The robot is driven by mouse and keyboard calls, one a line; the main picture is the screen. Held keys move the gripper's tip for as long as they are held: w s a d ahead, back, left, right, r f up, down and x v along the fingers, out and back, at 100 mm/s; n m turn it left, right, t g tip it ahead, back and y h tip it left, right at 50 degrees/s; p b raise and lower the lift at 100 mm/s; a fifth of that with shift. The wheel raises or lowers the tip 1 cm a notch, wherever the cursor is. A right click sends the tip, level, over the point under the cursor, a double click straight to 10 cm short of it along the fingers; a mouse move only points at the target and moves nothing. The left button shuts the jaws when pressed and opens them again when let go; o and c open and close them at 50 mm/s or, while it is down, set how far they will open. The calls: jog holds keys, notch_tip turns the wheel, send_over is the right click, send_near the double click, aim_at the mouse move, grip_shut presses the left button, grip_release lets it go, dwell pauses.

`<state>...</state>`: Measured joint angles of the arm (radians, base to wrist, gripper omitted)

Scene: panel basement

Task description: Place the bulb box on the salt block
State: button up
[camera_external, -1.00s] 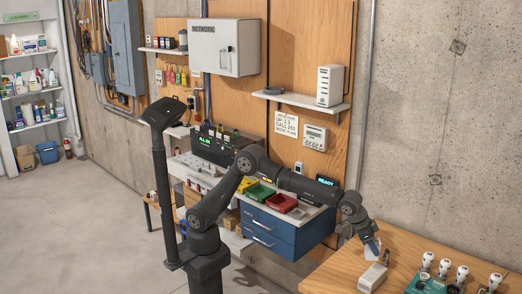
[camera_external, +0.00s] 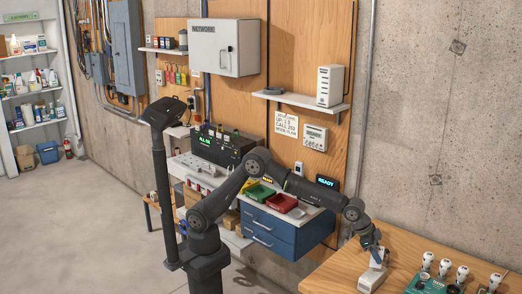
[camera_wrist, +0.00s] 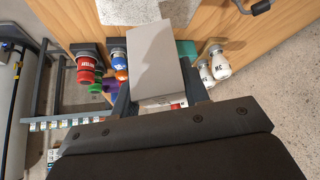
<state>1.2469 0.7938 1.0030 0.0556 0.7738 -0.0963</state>
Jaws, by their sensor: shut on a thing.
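My gripper (camera_external: 374,247) is shut on the bulb box, a pale box seen small in the external view (camera_external: 377,256). In the wrist view the box (camera_wrist: 156,58) sits between the jaws and shows a plain grey-white face. A white block (camera_external: 371,279), which looks like the salt block, lies on the wooden table directly below the box. Its pale surface shows behind the box at the top of the wrist view (camera_wrist: 130,9). I cannot tell whether the box touches the block. The box hides part of the block.
The wooden table (camera_external: 338,270) has free room left of the block. White bulbs (camera_external: 445,267) stand at the right around a teal item (camera_external: 424,283). Red (camera_wrist: 86,68) and other coloured pieces show left of the box in the wrist view. The concrete wall (camera_external: 440,130) rises behind.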

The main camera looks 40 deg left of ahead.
jog(key=shift+w+f, duration=0.1)
jog(key=shift+f, duration=1.95)
jog(key=o, duration=1)
jog(key=shift+f, duration=0.15)
jog(key=shift+c, duration=0.2)
jog(key=shift+r, duration=0.35)
jog(key=v, duration=1.1)
jog(key=shift+a+r, duration=0.2)
jog(key=shift+a, duration=0.05)
